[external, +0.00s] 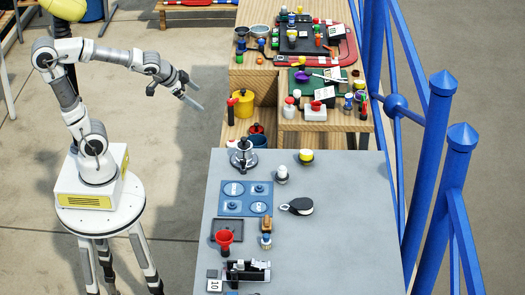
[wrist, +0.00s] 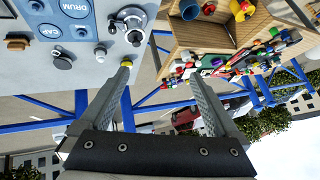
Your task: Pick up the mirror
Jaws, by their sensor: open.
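A black, rounded, paddle-shaped thing with a pale edge (external: 300,206) lies on the grey table in the external view. It may be the mirror, but its face is too small to be sure. My gripper (external: 192,96) is raised in the air left of the tables, well away from this thing. In the wrist view my gripper (wrist: 160,72) shows two fingers spread apart with nothing between them.
Wooden shelves behind are crowded. A blue railing (external: 425,180) runs along the right. The table's right half is clear.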

